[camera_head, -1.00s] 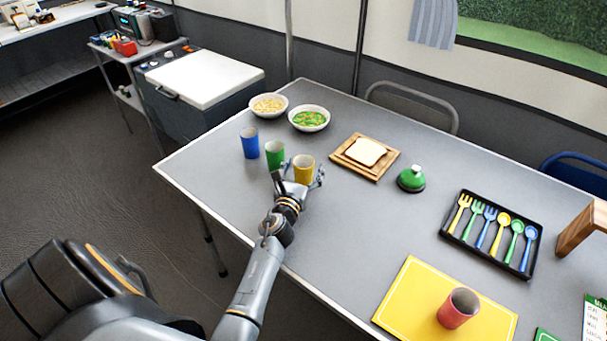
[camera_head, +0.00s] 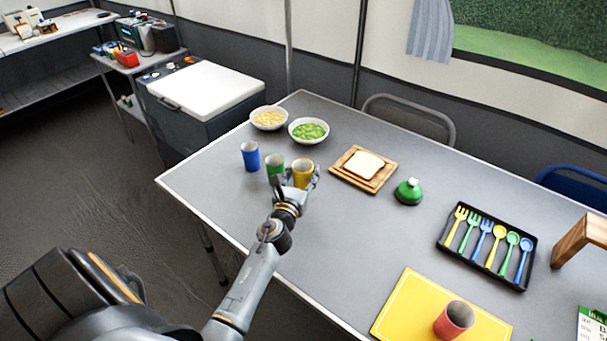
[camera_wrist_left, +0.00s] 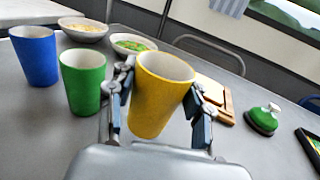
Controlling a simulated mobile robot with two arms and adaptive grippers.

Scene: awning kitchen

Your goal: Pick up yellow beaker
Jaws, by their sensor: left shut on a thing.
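The yellow beaker (camera_head: 302,172) is upright at the left part of the table, at the right end of a row with the green beaker (camera_head: 275,168) and the blue beaker (camera_head: 250,156). My left gripper (camera_head: 299,182) is shut on the yellow beaker, with a finger on each side. In the left wrist view the yellow beaker (camera_wrist_left: 158,97) stands between the fingers of my left gripper (camera_wrist_left: 162,105). The green beaker (camera_wrist_left: 83,82) is close to its left finger. I cannot tell whether the beaker's base touches the table. My right gripper is not in view.
Two bowls (camera_head: 308,131) (camera_head: 269,118) stand behind the beakers. A bread board (camera_head: 345,176), a green bell-shaped item (camera_head: 408,192) and a cutlery tray (camera_head: 447,243) lie to the right. A red beaker (camera_head: 454,319) stands on a yellow mat (camera_head: 408,305). The table's middle is clear.

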